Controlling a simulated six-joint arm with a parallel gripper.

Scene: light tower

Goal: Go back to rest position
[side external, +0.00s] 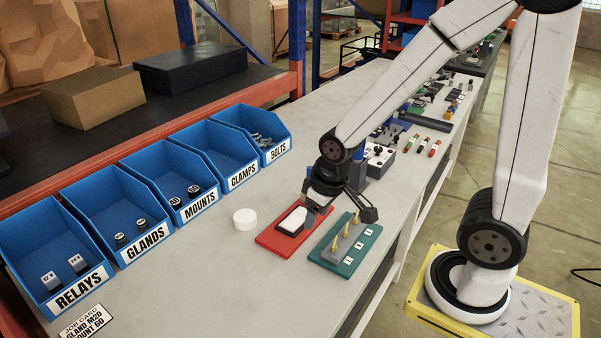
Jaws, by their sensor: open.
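My gripper (340,206) is low over the work table, above the gap between a red plate and a green plate, with its fingers spread apart. The red plate (268,240) lies flat on the table, with a black and white piece (292,221) on it. My gripper's left finger is close to that piece; I cannot tell if they touch. The green plate (330,262) carries a grey block with several upright brass pins (345,238) and small white labels. My arm reaches in from the right, bent downward. Nothing shows held between the fingers.
Several blue bins stand along the back of the table (130,312): relays (75,264), glands (140,224), mounts (194,190), clamps and bolts. A white round cap (245,219) and a job card (85,322) lie on the table. Small parts and devices crowd the far end.

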